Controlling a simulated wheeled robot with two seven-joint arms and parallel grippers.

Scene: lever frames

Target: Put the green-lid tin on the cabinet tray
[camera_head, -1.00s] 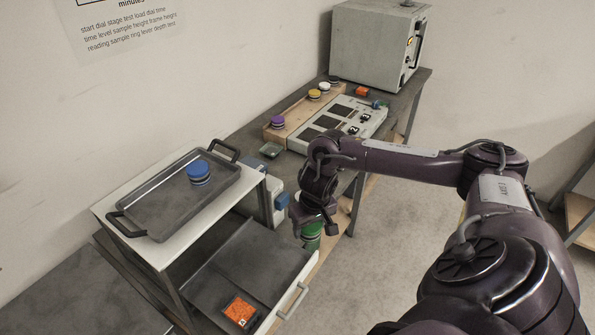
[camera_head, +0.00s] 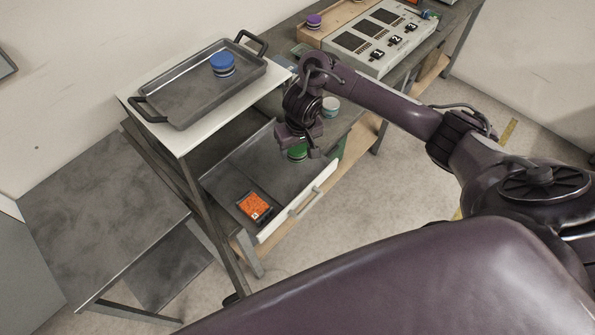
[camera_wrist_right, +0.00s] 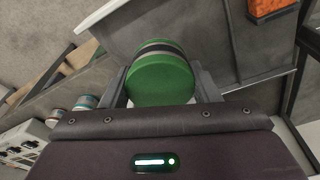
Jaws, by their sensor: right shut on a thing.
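The green-lid tin (camera_head: 298,153) is held by my right gripper (camera_head: 301,143), near the right end of the open drawer. In the right wrist view the tin (camera_wrist_right: 160,78) sits between the two fingers of my right gripper (camera_wrist_right: 161,88), its green lid facing the camera. In the head view the gripper hides part of the tin. The grey cabinet tray (camera_head: 185,104) with dark handles lies on the white cabinet top, left of and above the gripper. A blue-lid tin (camera_head: 223,63) stands on it towards its far end. My left gripper is out of view.
The open drawer (camera_head: 232,180) holds an orange box (camera_head: 254,206). A pale tin (camera_head: 330,105) stands just behind the gripper. A bench with a switch panel (camera_head: 375,40) and a purple-lid tin (camera_head: 314,20) is at the back. The tray's near half is bare.

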